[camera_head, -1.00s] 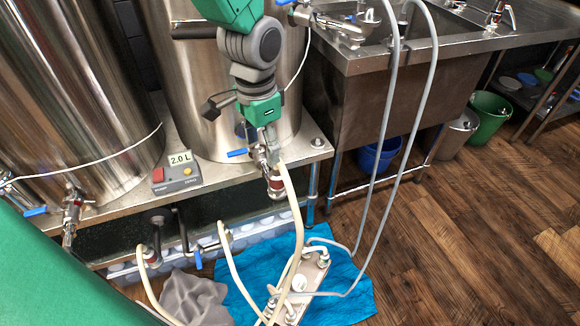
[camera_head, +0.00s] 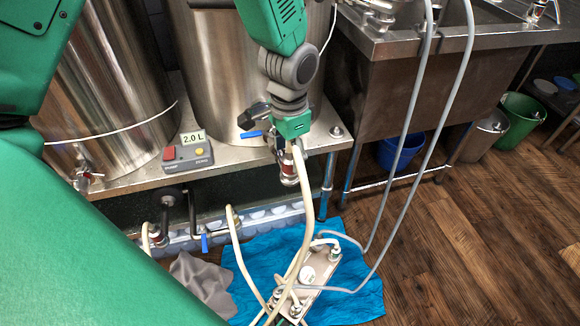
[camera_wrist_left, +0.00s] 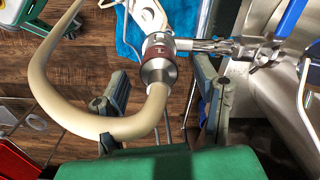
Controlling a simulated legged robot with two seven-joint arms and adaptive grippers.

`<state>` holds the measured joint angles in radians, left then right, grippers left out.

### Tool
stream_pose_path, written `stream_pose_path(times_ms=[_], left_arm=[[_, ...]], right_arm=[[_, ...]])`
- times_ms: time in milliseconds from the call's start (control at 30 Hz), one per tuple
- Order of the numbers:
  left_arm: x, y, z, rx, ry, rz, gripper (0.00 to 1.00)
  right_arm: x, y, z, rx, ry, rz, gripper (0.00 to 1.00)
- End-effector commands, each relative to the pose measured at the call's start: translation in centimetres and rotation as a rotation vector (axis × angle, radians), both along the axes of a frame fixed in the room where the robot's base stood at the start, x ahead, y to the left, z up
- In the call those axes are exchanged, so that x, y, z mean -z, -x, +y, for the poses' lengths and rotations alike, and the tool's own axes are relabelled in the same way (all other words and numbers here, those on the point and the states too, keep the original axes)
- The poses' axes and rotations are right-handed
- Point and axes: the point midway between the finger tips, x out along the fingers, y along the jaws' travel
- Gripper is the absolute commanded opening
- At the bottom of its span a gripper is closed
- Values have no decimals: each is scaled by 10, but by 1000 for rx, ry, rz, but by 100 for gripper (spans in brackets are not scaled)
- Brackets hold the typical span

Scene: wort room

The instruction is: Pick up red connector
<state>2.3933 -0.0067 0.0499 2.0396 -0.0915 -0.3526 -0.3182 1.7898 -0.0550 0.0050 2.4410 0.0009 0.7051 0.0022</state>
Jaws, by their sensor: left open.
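The red connector (camera_head: 289,172) is a metal coupling with a dark red band, at the valve on the front of the right steel kettle (camera_head: 215,75). A cream hose (camera_head: 306,200) runs down from it. My left gripper (camera_head: 293,145) is right over it in the head view. In the left wrist view the connector (camera_wrist_left: 158,62) sits between the two spread fingers of the left gripper (camera_wrist_left: 160,78), with the hose curving between them. The fingers stand apart from the connector on both sides. In the head view the arm partly hides the valve. My right gripper is not in view.
A control box (camera_head: 188,156) reading 2.0 L sits on the steel bench (camera_head: 125,182). A plate chiller (camera_head: 307,280) with hoses lies on a blue cloth (camera_head: 355,300). A sink unit (camera_head: 380,85) with grey hoses and a blue bucket (camera_head: 400,150) stand to the right.

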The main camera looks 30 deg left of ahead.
Motion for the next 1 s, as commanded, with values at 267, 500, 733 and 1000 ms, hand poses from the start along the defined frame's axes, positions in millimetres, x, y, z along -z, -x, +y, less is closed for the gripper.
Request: stream_pose_path(times_ms=[267, 500, 733, 1000], left_arm=[[36, -1, 0, -1, 2, 1, 56], [34, -1, 0, -1, 2, 0, 31], [34, -2, -1, 0, 1, 0, 0], [23, -2, 0, 0, 2, -2, 0]], right_arm=[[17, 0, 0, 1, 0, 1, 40], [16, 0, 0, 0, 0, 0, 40], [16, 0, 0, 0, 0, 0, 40], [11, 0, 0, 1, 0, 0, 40]])
